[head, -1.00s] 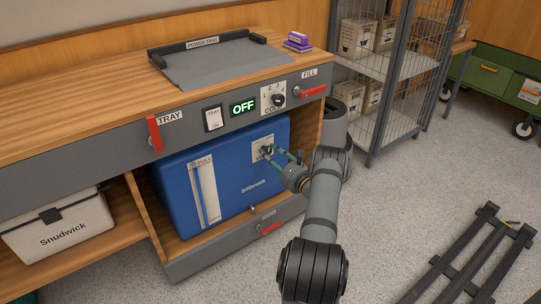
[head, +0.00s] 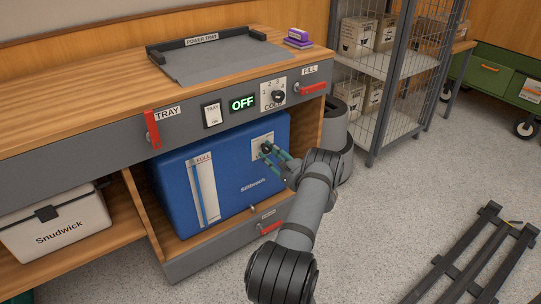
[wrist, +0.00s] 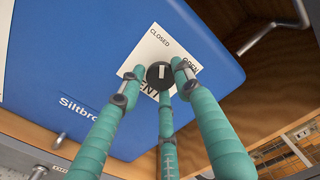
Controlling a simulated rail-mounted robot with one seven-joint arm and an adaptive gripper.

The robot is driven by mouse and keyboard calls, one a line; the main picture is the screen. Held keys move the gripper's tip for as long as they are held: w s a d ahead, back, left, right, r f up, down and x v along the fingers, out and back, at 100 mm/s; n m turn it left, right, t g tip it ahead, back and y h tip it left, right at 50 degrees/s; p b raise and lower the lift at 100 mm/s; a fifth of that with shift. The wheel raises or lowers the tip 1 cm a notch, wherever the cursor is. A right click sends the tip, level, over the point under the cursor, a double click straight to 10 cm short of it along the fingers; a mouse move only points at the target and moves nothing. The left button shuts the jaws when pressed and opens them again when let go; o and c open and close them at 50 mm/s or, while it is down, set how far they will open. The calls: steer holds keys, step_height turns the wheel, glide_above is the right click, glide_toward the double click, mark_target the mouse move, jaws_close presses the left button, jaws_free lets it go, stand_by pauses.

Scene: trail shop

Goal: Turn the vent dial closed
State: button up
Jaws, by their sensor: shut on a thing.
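The vent dial (wrist: 159,75) is a dark round knob with a white mark, on a white plate (wrist: 178,52) fixed to the blue Siltbrook box (head: 215,180). In the wrist view the plate reads CLOSED above the dial and OPEN to its upper right; the lower word is partly covered. The dial's white mark points up in that view, roughly toward CLOSED. My gripper (wrist: 158,82) has three green fingers, shut on the dial. In the head view the gripper (head: 267,151) reaches the box front from the right, and its fingers partly hide the dial.
Above the box are a COLD knob (head: 278,97), an OFF display (head: 242,103) and red handles marked TRAY (head: 152,130) and FILL (head: 313,88). Another red handle (head: 270,224) is below. A wire cage shelf (head: 395,80) stands at right. A dark frame (head: 470,260) lies on the floor.

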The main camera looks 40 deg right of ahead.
steer(key=shift+w+a+n, duration=0.1)
steer(key=shift+a+n, duration=0.05)
steer(key=shift+n, duration=0.55)
steer(key=shift+a, duration=0.15)
steer(key=o, duration=1.1)
steer(key=shift+s, duration=0.3)
steer(key=s, duration=1.1)
steer(key=shift+s+a, duration=0.2)
steer(key=shift+s, duration=0.05)
steer(key=w, duration=1.2)
steer(key=shift+d, duration=0.35)
